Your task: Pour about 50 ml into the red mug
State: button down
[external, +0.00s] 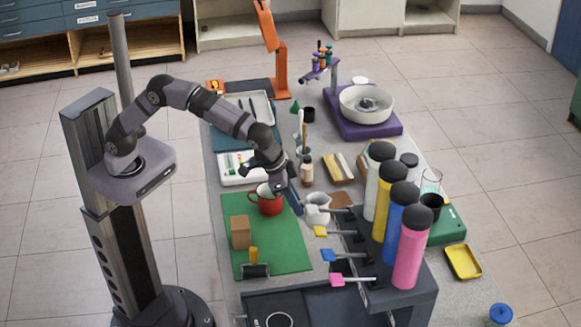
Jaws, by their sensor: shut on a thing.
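The red mug (270,206) stands upright on the green mat (284,248), near its far edge, with its handle to the left. Its rim is pale and its contents cannot be made out. My gripper (294,200) is just right of the mug, pointing down. It is shut on a small white jug (319,208), on the jug's left side where the handle is. The jug looks roughly upright and is beside the mug, not over it. Whether its base touches the table cannot be told. No stream of liquid shows.
A stepped rack to the right holds tall white, yellow, blue and pink bottles (408,252), with coloured scoops (337,280) sticking out left. A brown block (240,232) stands on the mat. A potter's wheel (366,104) and an orange stand (281,70) are further back.

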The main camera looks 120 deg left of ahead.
jog(key=shift+r, duration=0.15)
jog(key=s+a+f+m+h+p, duration=0.1)
jog(key=s+a+m+p, duration=0.3)
jog(key=s+a, duration=0.4)
jog(key=s+a+f+m+h+p, duration=0.2)
jog(key=s+a+m+h+p, duration=0.1)
jog(key=s+a+m+p, duration=0.2)
jog(key=s+a+f+m+h+p, duration=0.2)
jog(key=s+a+m+p, duration=0.3)
jog(key=s+a, duration=0.8)
jog(key=shift+f+m+g, duration=0.1)
jog(key=shift+m+g, duration=0.3)
jog(key=shift+m, duration=1.2)
jog(key=shift+s+a+f+m+p, duration=0.1)
jog(key=shift+s+a+m+p, duration=0.25)
jog(key=shift+s, duration=0.25)
jog(key=shift+d, duration=0.15)
